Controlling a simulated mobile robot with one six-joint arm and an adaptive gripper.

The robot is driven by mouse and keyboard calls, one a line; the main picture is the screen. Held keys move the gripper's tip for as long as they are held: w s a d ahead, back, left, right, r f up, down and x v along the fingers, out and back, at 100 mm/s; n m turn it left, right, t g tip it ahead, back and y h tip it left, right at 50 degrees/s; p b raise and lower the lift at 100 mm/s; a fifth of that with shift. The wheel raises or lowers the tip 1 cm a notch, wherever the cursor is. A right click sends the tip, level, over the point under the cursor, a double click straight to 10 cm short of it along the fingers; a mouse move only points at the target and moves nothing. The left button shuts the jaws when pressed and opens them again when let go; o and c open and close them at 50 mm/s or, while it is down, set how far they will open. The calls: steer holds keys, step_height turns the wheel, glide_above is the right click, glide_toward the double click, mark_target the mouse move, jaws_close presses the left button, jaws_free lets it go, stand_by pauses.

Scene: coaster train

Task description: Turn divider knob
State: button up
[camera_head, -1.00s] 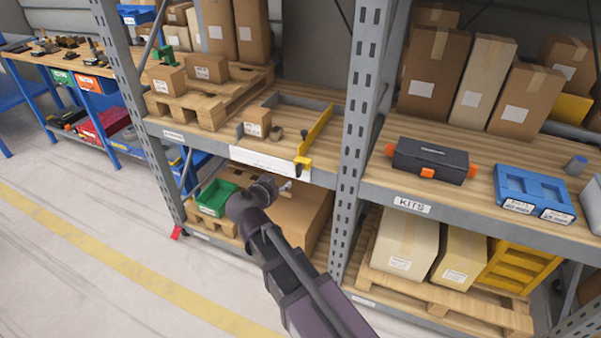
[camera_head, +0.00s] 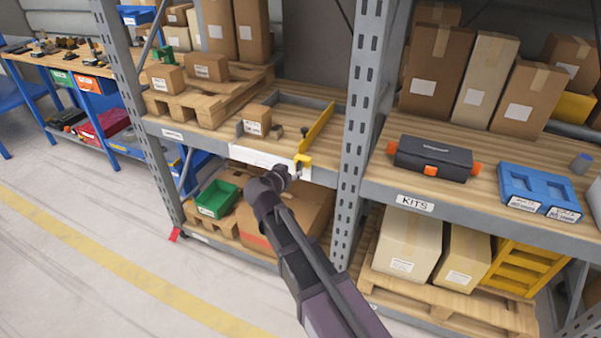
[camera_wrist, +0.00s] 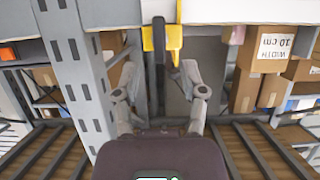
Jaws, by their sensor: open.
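The yellow divider (camera_head: 318,124) stands on the shelf bay, with a yellow bracket (camera_head: 304,159) at its front end over the shelf edge. In the wrist view, the yellow bracket (camera_wrist: 173,38) is top centre, with a dark upright part in its middle. I cannot tell clearly which part is the knob; a small dark piece (camera_head: 304,131) also shows beside the divider. My gripper (camera_head: 289,172) is just below and in front of the bracket. In the wrist view, my gripper (camera_wrist: 162,88) is open, its fingers spread apart below the bracket, with nothing seen held.
A small cardboard box (camera_head: 257,119) sits left of the divider. A grey rack upright (camera_head: 356,150) stands close on the right. A green bin (camera_head: 216,199) and a large carton are on the lower shelf. The floor (camera_head: 130,270) in front is clear.

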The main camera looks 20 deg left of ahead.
mark_target(297, 169)
steer(key=shift+b+x, duration=0.9)
steer(key=shift+x, duration=2.05)
